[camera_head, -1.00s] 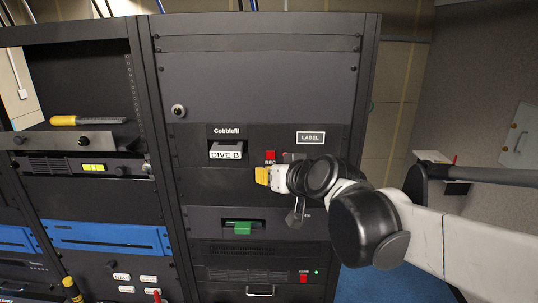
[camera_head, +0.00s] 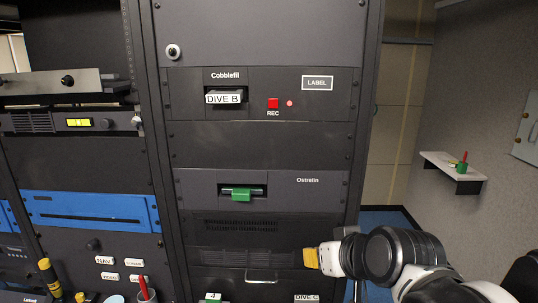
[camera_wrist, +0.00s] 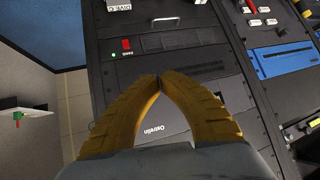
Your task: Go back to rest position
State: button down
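My gripper (camera_head: 311,258) has yellow fingers. In the head view it is at the lower right of the middle rack, beside the vented panel under the Ostrelin unit (camera_head: 307,181). In the wrist view my gripper (camera_wrist: 159,78) has its two fingertips meeting, with nothing between them. The Cobblefil unit (camera_head: 225,76) is higher up, with a tape labelled DIVE B (camera_head: 224,97) in its slot. Its red REC button (camera_head: 273,103) has a small red light (camera_head: 290,103) to the right. A green piece (camera_head: 242,194) sits in the Ostrelin slot.
A blue panel (camera_head: 88,209) is in the left rack, above several white labelled switches. Yellow-handled tools stand at the lower left. A small wall shelf (camera_head: 452,171) at the right holds a red and green item. Open floor shows between rack and wall.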

jog(key=s+d+f+h+b, duration=0.1)
jog(key=s+d+f+b, duration=0.2)
jog(key=f, duration=0.6)
jog(key=s+d+f+m+g+h+b, duration=0.1)
jog(key=s+d+f+b, duration=0.2)
jog(key=s+f+b, duration=0.2)
jog(key=s+d+f+m+g+h+b, duration=0.1)
jog(key=s+d+f+b, duration=0.2)
jog(key=f+b, duration=0.5)
notch_tip(320, 180, down, 5)
jog(key=shift+s+r, duration=0.1)
jog(key=shift+s, duration=0.3)
